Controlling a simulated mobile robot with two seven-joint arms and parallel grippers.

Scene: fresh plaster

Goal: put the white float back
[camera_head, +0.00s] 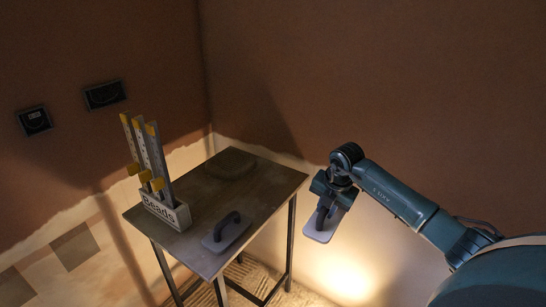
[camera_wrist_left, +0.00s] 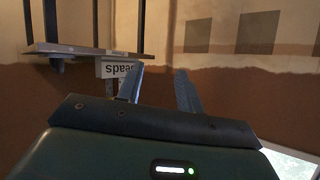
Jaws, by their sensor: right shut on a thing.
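My right gripper (camera_head: 328,206) is in the air off the right edge of the table and is shut on a float. This pale, whitish float (camera_head: 318,228) has a flat plate and a dark handle; the gripper hides part of the handle. A second float (camera_head: 213,242), with a greyish plate and dark handle, lies plate down near the table's front edge. My left gripper (camera_wrist_left: 160,90) shows only in the left wrist view, its two fingers apart with nothing between them.
The table (camera_head: 270,186) carries a box labelled Beads (camera_head: 168,213) with several upright yellow-tipped strips (camera_head: 157,155). A dark round patch (camera_head: 232,164) lies at the back. The table's right part is clear. Walls with sockets (camera_head: 104,95) stand close behind.

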